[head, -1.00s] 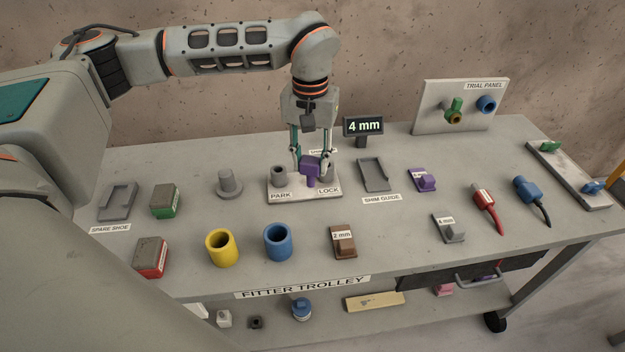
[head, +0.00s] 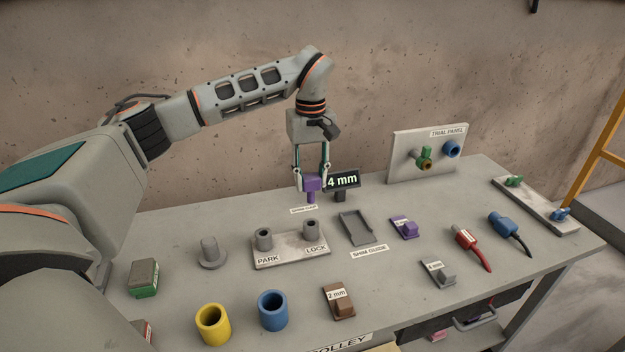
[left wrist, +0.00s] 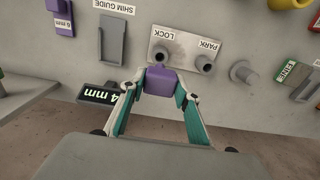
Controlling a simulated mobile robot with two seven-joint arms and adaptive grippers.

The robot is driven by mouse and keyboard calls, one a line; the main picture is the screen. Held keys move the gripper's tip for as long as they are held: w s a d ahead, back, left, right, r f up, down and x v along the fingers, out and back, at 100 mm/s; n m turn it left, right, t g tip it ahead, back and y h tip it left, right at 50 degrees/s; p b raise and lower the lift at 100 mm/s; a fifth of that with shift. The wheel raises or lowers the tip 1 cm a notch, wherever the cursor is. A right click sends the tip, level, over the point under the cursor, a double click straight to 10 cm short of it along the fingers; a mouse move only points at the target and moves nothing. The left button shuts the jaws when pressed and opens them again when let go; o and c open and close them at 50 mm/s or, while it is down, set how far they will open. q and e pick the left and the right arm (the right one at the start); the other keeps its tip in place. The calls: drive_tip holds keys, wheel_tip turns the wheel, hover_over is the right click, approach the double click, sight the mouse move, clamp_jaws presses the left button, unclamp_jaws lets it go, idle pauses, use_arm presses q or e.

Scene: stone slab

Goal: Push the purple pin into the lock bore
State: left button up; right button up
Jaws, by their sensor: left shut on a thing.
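My left gripper (head: 312,182) is shut on the purple pin (head: 313,184). The pin's block-shaped head is between the fingers, and its narrower stem points down in the head view. The pin appears raised, clear of the pale two-bore block (head: 290,252). The lock bore (head: 311,228) is the block's right post in the head view, and its mouth looks empty. The park bore (head: 264,238) is the left post. In the left wrist view the pin's head (left wrist: 160,81) shows just below the lock bore (left wrist: 161,54); its stem is hidden there. My right gripper is out of view.
The 4 mm display (head: 343,181) stands close to the pin's right. The shim guide (head: 355,228) lies right of the block, and a grey peg on a round base (head: 210,252) stands left. Yellow (head: 213,324) and blue (head: 273,310) sleeves stand in front.

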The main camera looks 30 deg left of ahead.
sight(311, 202)
use_arm(q)
drive_tip(key=shift+f+b, duration=0.3)
drive_tip(key=shift+f, duration=2.6)
drive_tip(key=shift+f, duration=2.85)
drive_tip(key=o, duration=1.3)
drive_tip(key=shift+o, duration=0.2)
wheel_tip(311, 202, up, 12)
drive_tip(key=shift+r, duration=0.1)
